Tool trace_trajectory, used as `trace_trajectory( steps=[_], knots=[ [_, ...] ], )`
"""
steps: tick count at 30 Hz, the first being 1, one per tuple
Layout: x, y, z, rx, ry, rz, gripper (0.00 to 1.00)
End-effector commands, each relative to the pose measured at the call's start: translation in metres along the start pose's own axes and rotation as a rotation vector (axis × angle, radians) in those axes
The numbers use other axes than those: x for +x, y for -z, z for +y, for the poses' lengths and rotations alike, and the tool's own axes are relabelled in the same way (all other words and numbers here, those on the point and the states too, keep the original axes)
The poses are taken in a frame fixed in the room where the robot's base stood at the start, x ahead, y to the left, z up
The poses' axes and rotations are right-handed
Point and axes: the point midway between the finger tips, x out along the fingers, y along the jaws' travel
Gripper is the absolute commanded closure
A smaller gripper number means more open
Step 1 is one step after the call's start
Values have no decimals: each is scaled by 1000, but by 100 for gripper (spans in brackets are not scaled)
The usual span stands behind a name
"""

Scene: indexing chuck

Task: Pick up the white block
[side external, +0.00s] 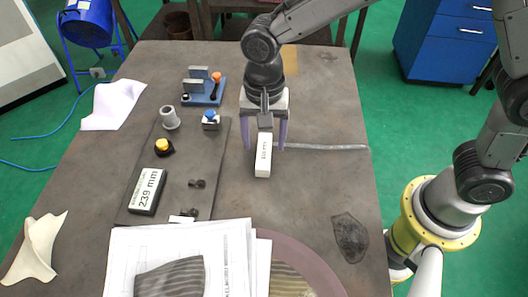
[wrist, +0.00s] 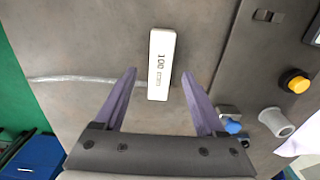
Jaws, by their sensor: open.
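My gripper (side external: 266,148) points down over the block's far end in the side view. Its purple fingers are open, with one on each side of the block. In the wrist view my gripper (wrist: 159,72) shows gaps between both fingers and the block. I cannot tell exactly how high the fingertips are above the table.
A dark panel (side external: 206,160) left of the block carries a yellow button (side external: 164,147), a grey cylinder (side external: 170,118) and a display (side external: 147,191). A blue fixture (side external: 204,91) stands behind it. A grey strip (side external: 325,147) lies right of the gripper. Papers (side external: 180,240) cover the front.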

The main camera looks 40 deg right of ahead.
Motion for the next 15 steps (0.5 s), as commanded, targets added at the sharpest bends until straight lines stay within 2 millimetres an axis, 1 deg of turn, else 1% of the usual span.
trace_trajectory(
  steps=[1, 5, 8, 13, 14, 15],
  knots=[
    [8, -1, 1, -1, -4, -1, 28],
    [21, 0, 0, 0, -2, 0, 28],
    [24, 0, 0, 0, -1, 1, 28],
    [24, 0, 0, 1, 0, 1, 28],
    [24, 0, 0, 1, 0, 1, 29],
    [24, 0, 0, 1, 0, 1, 36]
  ],
)
